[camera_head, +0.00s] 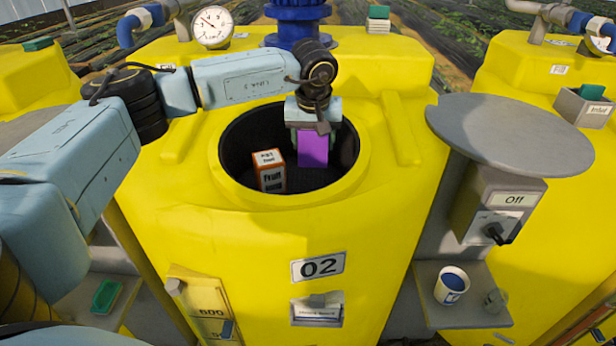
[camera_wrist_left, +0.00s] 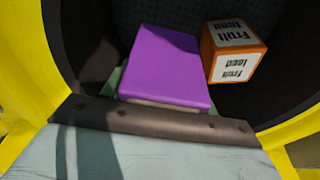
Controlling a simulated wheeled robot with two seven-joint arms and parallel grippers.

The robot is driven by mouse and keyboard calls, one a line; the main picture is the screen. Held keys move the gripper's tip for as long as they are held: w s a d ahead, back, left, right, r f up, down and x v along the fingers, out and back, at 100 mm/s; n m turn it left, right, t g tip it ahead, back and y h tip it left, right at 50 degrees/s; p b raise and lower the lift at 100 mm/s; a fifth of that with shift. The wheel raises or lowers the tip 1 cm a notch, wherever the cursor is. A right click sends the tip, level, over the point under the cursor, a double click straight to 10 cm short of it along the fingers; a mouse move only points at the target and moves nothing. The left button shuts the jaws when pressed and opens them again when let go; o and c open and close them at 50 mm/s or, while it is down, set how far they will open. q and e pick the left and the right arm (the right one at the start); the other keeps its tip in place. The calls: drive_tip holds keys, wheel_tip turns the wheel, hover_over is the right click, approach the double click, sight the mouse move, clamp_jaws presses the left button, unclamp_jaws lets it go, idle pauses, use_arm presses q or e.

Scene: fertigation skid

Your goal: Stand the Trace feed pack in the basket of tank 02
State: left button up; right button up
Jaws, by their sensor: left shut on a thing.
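My left gripper (camera_head: 313,132) reaches down into the round opening of tank 02 (camera_head: 265,240), shut on a purple pack (camera_head: 313,152). No label shows on the purple pack, so I cannot read whether it is the Trace feed pack. In the left wrist view the purple pack (camera_wrist_left: 168,68) fills the middle, with the dark gripper bar in front of it. The dark basket (camera_head: 235,150) lines the opening; the pack's lower end is hard to judge against its floor. My right gripper is not in view.
An orange and white Fruit feed pack (camera_head: 270,171) stands in the basket, left of the purple pack, with a gap between. The yellow rim (camera_head: 222,188) surrounds the opening. A grey round plate (camera_head: 510,135), a switch box marked Off (camera_head: 498,205) and a blue-white cup (camera_head: 452,284) are right.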

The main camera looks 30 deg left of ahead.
sight(312, 158)
use_arm(q)
drive_tip(key=f, duration=0.4)
drive_tip(key=shift+s+f+p, duration=0.1)
drive_tip(key=shift+s+p, duration=0.25)
drive_tip(key=shift+p, duration=0.05)
drive_tip(key=shift+f, duration=0.25)
wheel_tip(312, 158, down, 3)
drive_tip(key=shift+f+p, duration=0.1)
drive_tip(key=shift+p, duration=0.25)
drive_tip(key=shift+w+f, duration=0.15)
drive_tip(key=shift+f, duration=0.15)
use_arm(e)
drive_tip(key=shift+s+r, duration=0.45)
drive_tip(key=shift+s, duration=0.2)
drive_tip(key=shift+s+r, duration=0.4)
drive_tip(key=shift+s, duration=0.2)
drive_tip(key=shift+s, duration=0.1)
use_arm(q)
drive_tip(key=shift+f, duration=0.2)
drive_tip(key=o, duration=0.9)
drive_tip(key=shift+o, duration=0.2)
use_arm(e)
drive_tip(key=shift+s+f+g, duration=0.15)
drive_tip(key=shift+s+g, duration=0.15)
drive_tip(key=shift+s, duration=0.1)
